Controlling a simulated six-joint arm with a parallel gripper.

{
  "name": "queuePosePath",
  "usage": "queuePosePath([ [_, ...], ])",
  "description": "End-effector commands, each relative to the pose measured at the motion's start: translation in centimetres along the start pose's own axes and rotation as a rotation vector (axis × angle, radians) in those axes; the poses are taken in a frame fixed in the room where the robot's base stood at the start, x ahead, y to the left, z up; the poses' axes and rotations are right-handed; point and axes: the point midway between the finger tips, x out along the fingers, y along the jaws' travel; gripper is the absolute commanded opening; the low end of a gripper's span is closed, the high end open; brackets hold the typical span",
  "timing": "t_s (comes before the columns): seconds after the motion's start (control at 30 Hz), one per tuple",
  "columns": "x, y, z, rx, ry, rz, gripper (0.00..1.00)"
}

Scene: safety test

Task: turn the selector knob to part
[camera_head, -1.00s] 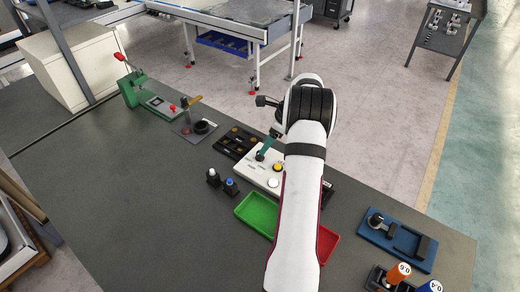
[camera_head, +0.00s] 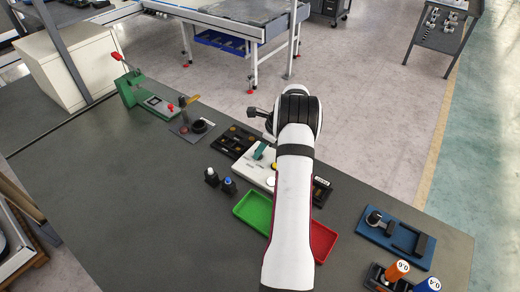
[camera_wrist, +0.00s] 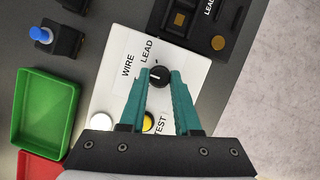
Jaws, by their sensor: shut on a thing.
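The selector knob (camera_wrist: 158,77) is a small black round knob with a pale mark, on a white panel (camera_wrist: 117,79). "WIRE" and "LEAD" are printed beside it in the wrist view; I cannot read a "part" label. My gripper (camera_wrist: 159,73) has its teal fingertips on either side of the knob and is shut on it. In the head view the teal fingers (camera_head: 260,151) stand over the white panel (camera_head: 245,170), and the knob is too small and covered to make out. The panel's right side is hidden by my arm.
A white button (camera_wrist: 101,121) and a yellow button (camera_wrist: 148,121) lie near my fingers, with "TEST" beside them. A green tray (camera_wrist: 46,110), a red tray (camera_head: 322,243) and a blue-topped switch (camera_wrist: 41,35) are close by.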

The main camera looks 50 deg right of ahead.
Motion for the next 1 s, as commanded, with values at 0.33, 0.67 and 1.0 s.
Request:
queuePosePath([
  [0.33, -0.02, -0.07, -0.03, -0.029, 0.001, 0.011, 0.00],
  [0.67, 0.07, -0.22, -0.05, -0.224, 0.002, 0.093, 0.00],
  [1.0, 0.12, -0.38, 0.03, -0.487, 0.002, 0.203, 0.00],
])
